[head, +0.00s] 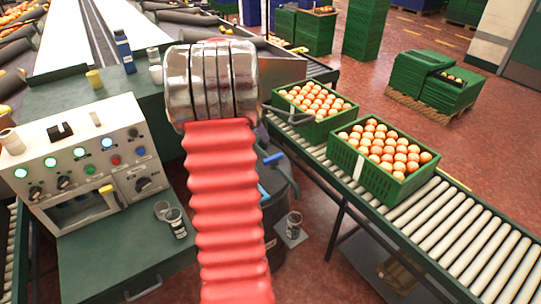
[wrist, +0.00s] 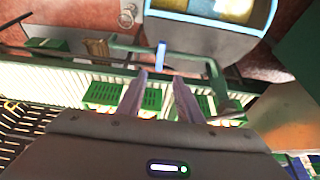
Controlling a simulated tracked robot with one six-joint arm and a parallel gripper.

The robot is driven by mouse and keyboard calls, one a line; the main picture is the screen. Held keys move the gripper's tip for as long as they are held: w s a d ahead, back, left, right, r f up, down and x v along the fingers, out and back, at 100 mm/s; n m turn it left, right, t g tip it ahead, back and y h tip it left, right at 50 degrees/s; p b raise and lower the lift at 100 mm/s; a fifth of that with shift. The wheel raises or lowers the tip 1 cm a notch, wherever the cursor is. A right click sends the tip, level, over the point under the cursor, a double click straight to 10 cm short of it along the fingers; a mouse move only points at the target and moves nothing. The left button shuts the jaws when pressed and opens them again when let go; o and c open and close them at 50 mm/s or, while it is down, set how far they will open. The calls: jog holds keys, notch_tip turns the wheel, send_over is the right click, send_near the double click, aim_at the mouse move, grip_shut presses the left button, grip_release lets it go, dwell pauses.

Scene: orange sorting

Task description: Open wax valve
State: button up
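In the wrist view a small upright blue handle (wrist: 161,55) sits on a green pipe (wrist: 190,53); it looks like the wax valve's lever. My gripper (wrist: 160,77) points toward it with two dark fingers apart and nothing between them. The handle shows just beyond the fingertips, roughly in line with the gap; I cannot tell whether they touch. In the head view a blue handle (head: 273,158) shows beside a dark drum (head: 281,190), partly covered by my red arm.
Green crates of oranges (head: 380,160) stand on the roller conveyor (head: 455,232) to the right. A control panel (head: 85,160) with lit buttons stands left, with cups (head: 175,222) on the green cabinet.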

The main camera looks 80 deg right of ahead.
aim_at(273, 157)
dwell(0.3)
jog(key=x, duration=1.3)
jog(key=shift+f, duration=0.4)
jog(key=shift+c, duration=0.6)
grip_shut()
jog(key=shift+a, duration=0.1)
